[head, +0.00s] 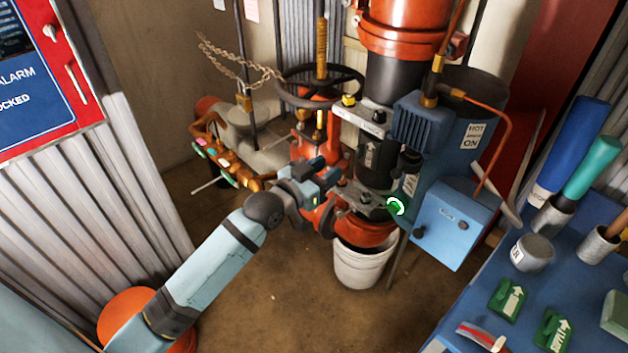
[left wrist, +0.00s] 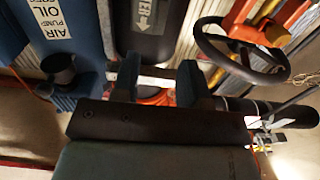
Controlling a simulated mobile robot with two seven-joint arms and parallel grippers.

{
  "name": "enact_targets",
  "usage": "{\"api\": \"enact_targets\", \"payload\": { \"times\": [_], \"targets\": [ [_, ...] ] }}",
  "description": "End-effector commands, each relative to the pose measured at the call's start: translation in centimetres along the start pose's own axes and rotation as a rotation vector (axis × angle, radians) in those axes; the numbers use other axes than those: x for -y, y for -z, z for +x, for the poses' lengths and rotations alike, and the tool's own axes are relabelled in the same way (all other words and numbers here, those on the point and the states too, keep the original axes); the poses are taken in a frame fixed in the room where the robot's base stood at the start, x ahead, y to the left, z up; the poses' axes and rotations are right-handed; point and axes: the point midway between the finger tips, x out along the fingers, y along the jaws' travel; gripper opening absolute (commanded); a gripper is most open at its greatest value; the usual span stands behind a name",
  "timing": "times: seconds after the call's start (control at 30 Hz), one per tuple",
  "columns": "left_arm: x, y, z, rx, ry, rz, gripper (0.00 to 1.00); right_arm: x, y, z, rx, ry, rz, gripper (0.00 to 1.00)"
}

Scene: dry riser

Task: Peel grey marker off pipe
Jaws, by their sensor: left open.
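The marker I take for the grey one is a dark grey sleeve (head: 371,157) with white lettering and an arrow, on the upright pipe in the middle of the head view. In the left wrist view the grey marker (left wrist: 146,22) shows its printed face at the top, beyond my fingers. My left gripper (head: 328,172) is beside the pipe, on its left. Its two fingers (left wrist: 159,82) are spread, with nothing held between them. The marker appears apart from the fingers. My right gripper is not in view.
A green marker (head: 396,206) is lower on the pipework, above a white bucket (head: 362,266). A handwheel (head: 318,84) stands left of the pipe. A blue pump casing (head: 462,130) is close on the right. The blue table (head: 462,318) holds several parts at front right.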

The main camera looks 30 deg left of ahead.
Motion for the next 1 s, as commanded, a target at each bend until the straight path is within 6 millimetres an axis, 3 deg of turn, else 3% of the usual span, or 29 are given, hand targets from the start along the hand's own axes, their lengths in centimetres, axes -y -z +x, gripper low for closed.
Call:
{"api": "enact_targets", "payload": {
  "times": [0.2, 0.43, 0.6, 0.9, 1.0],
  "targets": [
    [-0.1, 0.0, 4.5, -0.002, -0.001, -0.001, 0.4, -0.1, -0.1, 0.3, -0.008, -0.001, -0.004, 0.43],
    [0.0, -0.1, 7.9, 0.0, 0.0, 0.0, 0.4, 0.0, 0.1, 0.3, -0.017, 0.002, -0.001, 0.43],
    [0.0, -0.1, 9.0, 0.0, 0.0, -0.001, 0.4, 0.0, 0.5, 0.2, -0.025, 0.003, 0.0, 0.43],
    [-0.1, 0.0, 9.2, 0.0, 0.0, 0.0, 0.4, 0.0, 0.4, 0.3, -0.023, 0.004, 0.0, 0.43],
    [-0.1, -0.1, 9.2, 0.001, 0.0, 0.0, 0.2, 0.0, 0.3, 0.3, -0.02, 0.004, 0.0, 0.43]
  ]
}}
